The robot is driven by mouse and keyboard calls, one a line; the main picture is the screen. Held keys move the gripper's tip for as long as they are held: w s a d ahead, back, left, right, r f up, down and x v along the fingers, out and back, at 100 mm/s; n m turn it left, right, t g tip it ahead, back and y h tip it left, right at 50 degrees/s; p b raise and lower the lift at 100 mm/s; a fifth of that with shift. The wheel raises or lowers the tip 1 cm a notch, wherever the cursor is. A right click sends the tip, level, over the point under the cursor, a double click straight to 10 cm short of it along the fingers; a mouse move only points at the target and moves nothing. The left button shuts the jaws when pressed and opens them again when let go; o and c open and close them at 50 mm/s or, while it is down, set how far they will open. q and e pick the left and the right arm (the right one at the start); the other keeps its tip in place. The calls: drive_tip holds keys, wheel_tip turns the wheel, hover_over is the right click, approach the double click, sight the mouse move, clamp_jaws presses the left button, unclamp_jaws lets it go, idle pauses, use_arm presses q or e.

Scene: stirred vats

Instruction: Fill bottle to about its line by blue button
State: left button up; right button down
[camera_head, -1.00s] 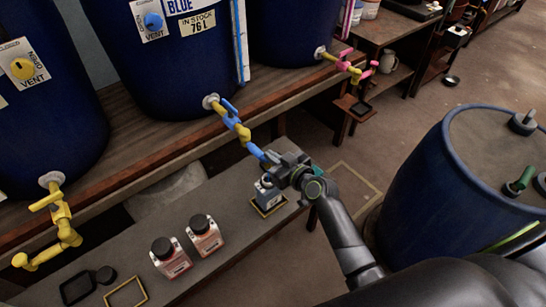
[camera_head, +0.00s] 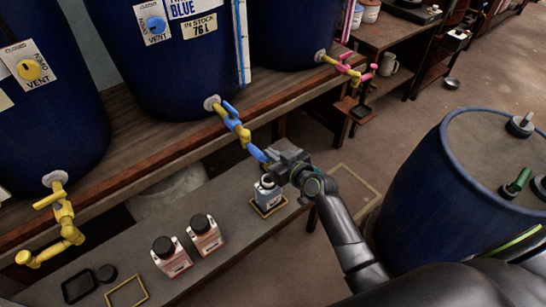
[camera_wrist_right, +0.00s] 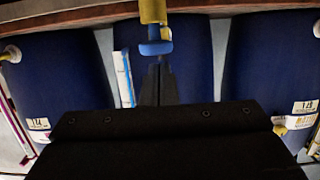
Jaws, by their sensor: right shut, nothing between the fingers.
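The bottle (camera_head: 270,197) stands upright on the low bench, inside a yellow-edged square, under the blue-and-yellow tap (camera_head: 234,123) of the middle vat. Its neck shows pale; its fill line and liquid level cannot be made out. The tap's blue end (camera_head: 257,154) also shows in the right wrist view as a flat blue part (camera_wrist_right: 156,48), which may be the button. My right gripper (camera_head: 270,160) is shut and empty, above the bottle, with its fingertips (camera_wrist_right: 158,68) close to that blue part; I cannot tell whether they touch. My left gripper is not in view.
Two bottles with reddish labels and black caps (camera_head: 171,257) (camera_head: 205,234) stand left on the bench (camera_head: 228,190), near a dark tray (camera_head: 80,286) and an empty yellow-edged square. A yellow tap (camera_head: 62,225) hangs at left, a pink-and-yellow one (camera_head: 350,68) at right. A blue drum (camera_head: 430,190) stands right.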

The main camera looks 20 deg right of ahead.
use_arm(q)
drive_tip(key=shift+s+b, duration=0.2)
drive_tip(key=shift+b, duration=0.3)
use_arm(e)
drive_tip(key=r+v, duration=0.1)
drive_tip(key=v, duration=0.9)
drive_tip(key=shift+r, duration=0.3)
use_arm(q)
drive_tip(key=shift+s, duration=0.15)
